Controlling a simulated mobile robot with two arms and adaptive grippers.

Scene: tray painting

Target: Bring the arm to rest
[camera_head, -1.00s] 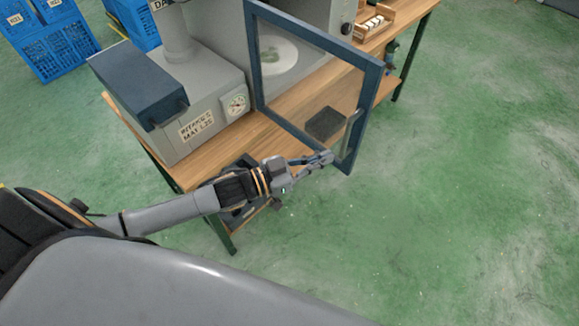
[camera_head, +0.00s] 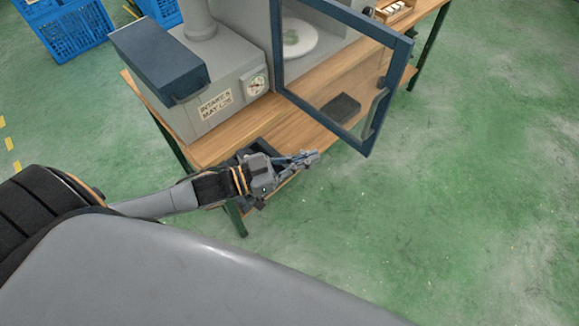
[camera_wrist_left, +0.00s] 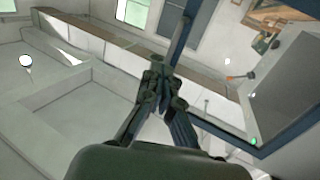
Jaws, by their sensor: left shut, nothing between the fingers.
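My left gripper (camera_head: 306,157) is shut and empty. It is in front of the wooden bench, to the left of the open glass door (camera_head: 340,75) and apart from the door's handle (camera_head: 375,113). In the left wrist view the fingers of my left gripper (camera_wrist_left: 158,72) are closed together, with a dark blue door frame (camera_wrist_left: 185,30) behind them. My left arm reaches in from the left in the head view. My right gripper is not in view.
The wooden bench (camera_head: 235,130) carries a grey machine (camera_head: 215,110) with a dial and a cabinet with a round white plate (camera_head: 298,38). A dark block (camera_head: 341,106) shows through the glass. Blue crates (camera_head: 75,38) stand at the back left. Green floor on the right is clear.

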